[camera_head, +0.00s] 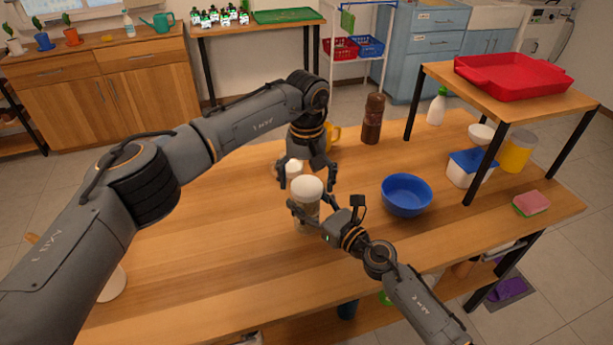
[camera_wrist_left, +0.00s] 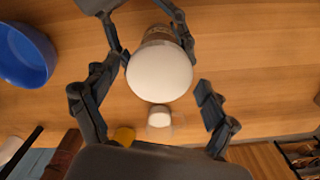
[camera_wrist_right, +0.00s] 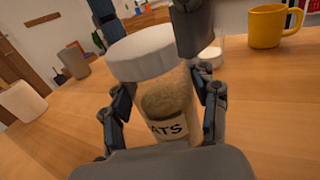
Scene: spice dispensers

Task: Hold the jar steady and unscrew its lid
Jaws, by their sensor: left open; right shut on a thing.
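The jar (camera_head: 306,214) is clear with pale contents and stands upright on the wooden table. In the right wrist view its label (camera_wrist_right: 168,128) reads "ATS", partly hidden. A white lid (camera_head: 307,187) sits on top of the jar; from above it shows in the left wrist view (camera_wrist_left: 160,71). My right gripper (camera_head: 305,210) is shut on the jar's body, with a finger on each side. My left gripper (camera_head: 307,174) points down behind and above the jar. Its fingers are open and apart, with the lid near them but not gripped.
A raised shelf (camera_head: 520,95) stands at the right. The table's front left is mostly clear.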

